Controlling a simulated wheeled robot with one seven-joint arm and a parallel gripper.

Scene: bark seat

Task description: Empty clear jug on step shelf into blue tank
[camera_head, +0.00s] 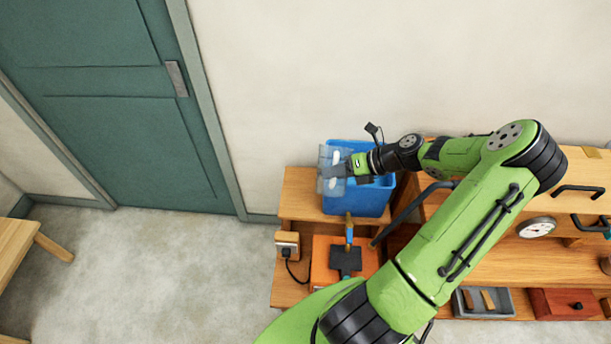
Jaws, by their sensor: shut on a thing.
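The clear jug (327,158) is in my gripper (338,170), at the left side of the blue tank (357,201). It looks tilted onto its side and overlaps the tank's left rim in this view. My gripper is shut on the jug, reaching in from the right over the tank. White patches show on or in the jug; I cannot tell whether it holds liquid. The blue tank stands upright on the wooden step shelf (298,200) against the wall. My wrist and the jug hide much of the tank's opening.
An orange box (324,262) with a dark-bladed tool (346,260) is in front of the tank. A socket block (287,243) with a black cable is at the left. A grey tray (484,302) and a red box (565,303) lie lower right.

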